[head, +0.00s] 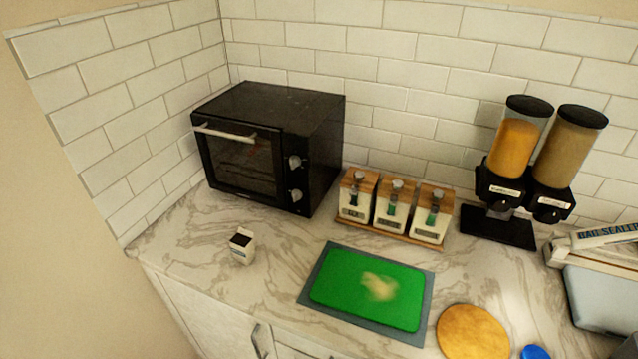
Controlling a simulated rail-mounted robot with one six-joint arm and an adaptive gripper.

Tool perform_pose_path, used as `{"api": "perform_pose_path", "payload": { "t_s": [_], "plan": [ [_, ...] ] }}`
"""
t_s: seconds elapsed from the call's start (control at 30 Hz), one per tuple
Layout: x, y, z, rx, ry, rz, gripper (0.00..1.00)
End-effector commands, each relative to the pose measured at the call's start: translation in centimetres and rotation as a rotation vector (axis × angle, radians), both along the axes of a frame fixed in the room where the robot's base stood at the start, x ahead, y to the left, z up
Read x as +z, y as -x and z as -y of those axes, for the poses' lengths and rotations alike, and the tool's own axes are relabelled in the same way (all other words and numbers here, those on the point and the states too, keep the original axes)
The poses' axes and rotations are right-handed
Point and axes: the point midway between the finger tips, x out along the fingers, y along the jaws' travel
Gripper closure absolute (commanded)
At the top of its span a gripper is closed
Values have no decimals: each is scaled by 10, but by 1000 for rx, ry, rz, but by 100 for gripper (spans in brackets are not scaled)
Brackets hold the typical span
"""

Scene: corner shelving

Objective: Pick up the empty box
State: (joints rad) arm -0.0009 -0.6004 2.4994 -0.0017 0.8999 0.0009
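A small white box (242,247) stands upright on the marble counter, left of the green board. Its top looks dark, as if open, and its front carries small markings too small to read. Whether anything lies inside it cannot be made out. My gripper is not in view.
A black toaster oven (315,135) stands behind the box. A green board (340,283) lies on a grey scale or tray (312,288). Three dispensers (393,205), two tall grain dispensers (533,155), a round wooden board (472,333) and a bag sealer (605,238) stand rightward. The counter (205,262) around the box is clear.

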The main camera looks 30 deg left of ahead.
Motion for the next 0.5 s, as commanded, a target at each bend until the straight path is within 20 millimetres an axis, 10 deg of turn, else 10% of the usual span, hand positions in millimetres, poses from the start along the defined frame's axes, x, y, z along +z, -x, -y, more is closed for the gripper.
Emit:
{"api": "perform_pose_path", "payload": {
  "t_s": [0.5],
  "plan": [
    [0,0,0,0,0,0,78]
  ]
}}
